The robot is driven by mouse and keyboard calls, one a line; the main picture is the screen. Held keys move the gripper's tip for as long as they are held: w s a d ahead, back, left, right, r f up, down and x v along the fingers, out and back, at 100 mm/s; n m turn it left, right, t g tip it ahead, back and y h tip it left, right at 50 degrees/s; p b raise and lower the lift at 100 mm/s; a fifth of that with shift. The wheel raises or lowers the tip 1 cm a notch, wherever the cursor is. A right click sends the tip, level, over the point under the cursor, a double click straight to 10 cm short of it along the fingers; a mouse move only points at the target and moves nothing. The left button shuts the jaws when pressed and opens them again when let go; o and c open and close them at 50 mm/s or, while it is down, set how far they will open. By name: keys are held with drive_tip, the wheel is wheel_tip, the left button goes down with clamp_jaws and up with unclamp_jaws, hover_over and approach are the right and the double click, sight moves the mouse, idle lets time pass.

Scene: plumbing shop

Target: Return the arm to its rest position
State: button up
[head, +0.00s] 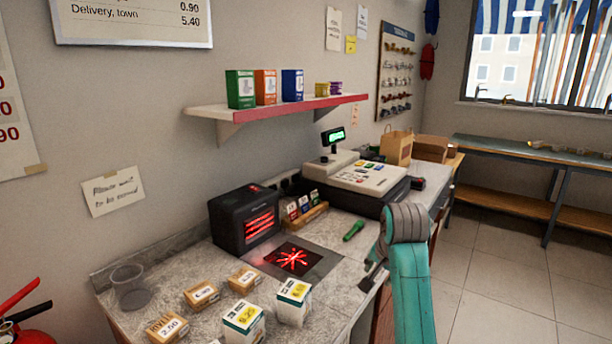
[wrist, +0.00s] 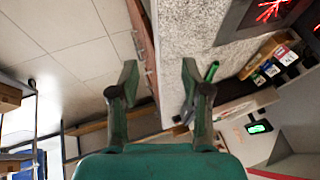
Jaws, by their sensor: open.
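My arm (head: 408,270), teal with a grey joint, stands at the counter's front right edge in the head view. My gripper shows as dark fingers (head: 373,272) beside the counter edge, partly hidden by the arm. In the wrist view my gripper (wrist: 158,77) has its two green fingers wide apart with nothing between them. The counter's edge and the floor show beyond them. A green marker-like object (head: 353,231) lies on the counter, apart from the gripper; it also shows in the wrist view (wrist: 213,71), beside the right finger.
The counter (head: 210,265) holds a black scanner (head: 245,220) with red light, a cash register (head: 358,180), several small boxes (head: 243,318) and a clear cup (head: 128,285). A shelf (head: 275,107) hangs above. A workbench (head: 530,152) stands at the right; the floor (head: 490,270) between is clear.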

drive_tip(key=s+f+n+t, duration=0.1)
drive_tip(key=s+f, duration=0.3)
drive_tip(key=f, duration=0.6)
drive_tip(key=s+f+n+t, duration=0.1)
drive_tip(key=s+f, duration=0.2)
drive_tip(key=f, duration=0.7)
drive_tip(key=s+f+n+t, duration=0.2)
drive_tip(key=s+f, duration=0.9)
drive_tip(key=s, duration=0.5)
drive_tip(key=s+n+t, duration=0.2)
drive_tip(key=s, duration=1.7)
drive_tip(key=s+r+n+t, duration=0.1)
drive_tip(key=s+r+t, duration=0.2)
drive_tip(key=s+r, duration=1.1)
drive_tip(key=s, duration=0.3)
drive_tip(key=shift+d+n, duration=0.4)
drive_tip(key=shift+s, duration=0.1)
